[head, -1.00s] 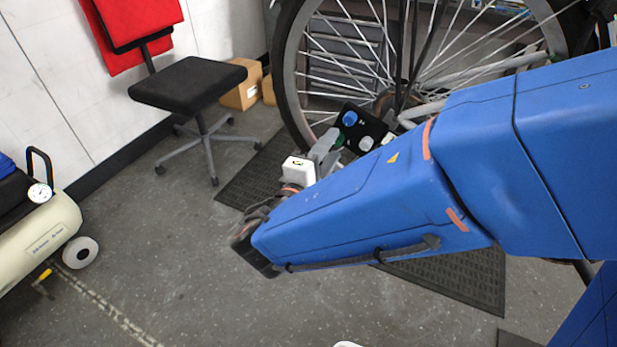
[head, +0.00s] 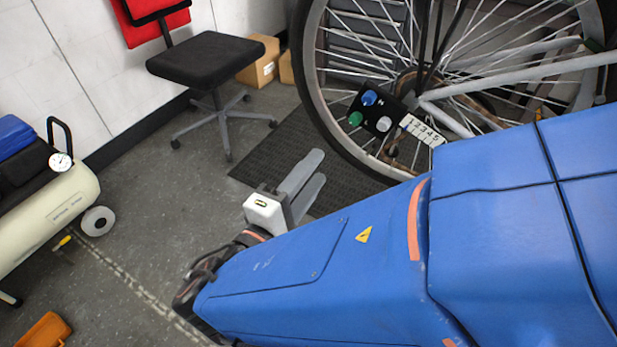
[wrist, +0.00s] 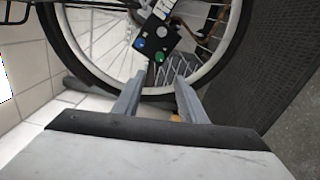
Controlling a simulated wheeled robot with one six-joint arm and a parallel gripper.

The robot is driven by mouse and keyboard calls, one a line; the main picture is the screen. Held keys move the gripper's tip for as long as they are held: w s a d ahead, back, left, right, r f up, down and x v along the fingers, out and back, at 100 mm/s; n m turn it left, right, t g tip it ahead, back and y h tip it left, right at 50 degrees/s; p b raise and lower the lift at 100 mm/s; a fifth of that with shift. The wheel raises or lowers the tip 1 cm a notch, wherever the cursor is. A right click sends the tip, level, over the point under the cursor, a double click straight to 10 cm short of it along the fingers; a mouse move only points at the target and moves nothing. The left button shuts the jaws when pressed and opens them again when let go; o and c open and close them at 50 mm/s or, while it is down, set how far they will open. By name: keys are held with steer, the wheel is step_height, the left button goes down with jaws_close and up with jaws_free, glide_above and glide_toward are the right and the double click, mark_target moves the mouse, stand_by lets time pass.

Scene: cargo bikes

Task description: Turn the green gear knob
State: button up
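The green gear knob (head: 355,118) sits at the lower left of a small black panel (head: 361,101) beside the bike wheel's hub. A blue knob (head: 369,97) is above it and a pale grey knob (head: 384,124) is to its right. My gripper (head: 318,167) is open and empty, below and left of the panel in the head view. In the wrist view the green knob (wrist: 159,56) shows beyond the two spread fingers of my gripper (wrist: 157,90), roughly between them, with the blue knob (wrist: 139,42) to its upper left. Nothing touches the green knob.
A white number strip (head: 423,130) is right of the panel. The bike wheel (head: 312,90) stands behind it, over a dark floor mat (head: 262,165). A black chair (head: 207,60) and a cream compressor (head: 60,210) are at left.

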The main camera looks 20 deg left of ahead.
steer(key=shift+s, duration=0.75)
steer(key=w+d+f+m+g+h, duration=0.1)
steer(key=w+d+m+g+h, duration=0.25)
steer(key=w+d, duration=0.6)
steer(key=w+d+f+m+g+h, duration=0.1)
steer(key=w+d+m+g+h, duration=0.3)
steer(key=d, duration=1)
steer(key=s+d+f+m+g+y, duration=0.1)
steer(key=s+d+m+y, duration=0.3)
steer(key=d, duration=0.7)
steer(key=s+d+f+m+g+y, duration=0.1)
steer(key=s+d+m+g+y, duration=0.3)
steer(key=d+m, duration=0.3)
steer(key=shift+s+d+f+g+y, duration=0.15)
steer(key=shift+s+d+g+y, duration=0.2)
steer(key=shift+d, duration=2.05)
